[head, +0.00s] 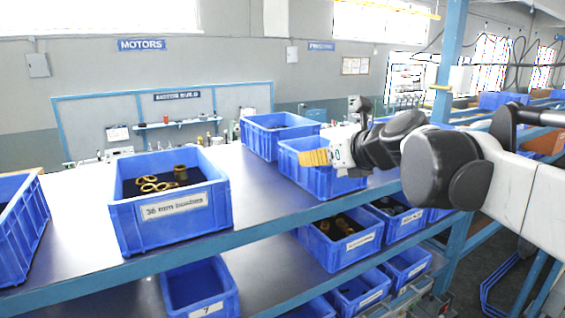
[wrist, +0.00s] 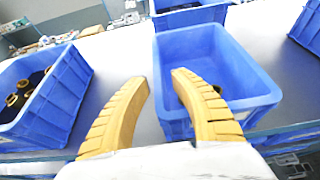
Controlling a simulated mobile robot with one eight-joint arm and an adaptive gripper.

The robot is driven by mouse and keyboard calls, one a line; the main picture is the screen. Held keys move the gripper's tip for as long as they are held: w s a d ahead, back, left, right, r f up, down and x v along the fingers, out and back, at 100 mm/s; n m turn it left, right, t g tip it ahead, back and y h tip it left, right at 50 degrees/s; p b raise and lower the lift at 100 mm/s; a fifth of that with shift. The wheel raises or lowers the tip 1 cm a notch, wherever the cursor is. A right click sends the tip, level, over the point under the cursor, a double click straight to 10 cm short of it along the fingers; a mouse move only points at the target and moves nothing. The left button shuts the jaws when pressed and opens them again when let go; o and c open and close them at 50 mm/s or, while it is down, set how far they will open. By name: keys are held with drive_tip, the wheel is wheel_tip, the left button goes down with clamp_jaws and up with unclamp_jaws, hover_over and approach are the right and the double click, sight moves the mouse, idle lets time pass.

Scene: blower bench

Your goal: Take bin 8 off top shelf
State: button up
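A blue bin of brass bushes (head: 170,208) stands left on the top shelf, with bare shelf between. Another bin (head: 262,140) stands close behind, and one (head: 18,225) at far left. A lower shelf holds several bins, one labelled 7 (head: 205,305).

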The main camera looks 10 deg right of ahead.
drive_tip(key=p, duration=0.2)
hover_over(300, 182)
drive_tip(key=shift+w+f, duration=0.25)
drive_tip(key=shift+f, duration=0.35)
drive_tip(key=shift+w+f, duration=0.2)
drive_tip(key=shift+f, duration=0.35)
drive_tip(key=shift+s+r, duration=0.1)
drive_tip(key=shift+s, duration=0.15)
clamp_jaws()
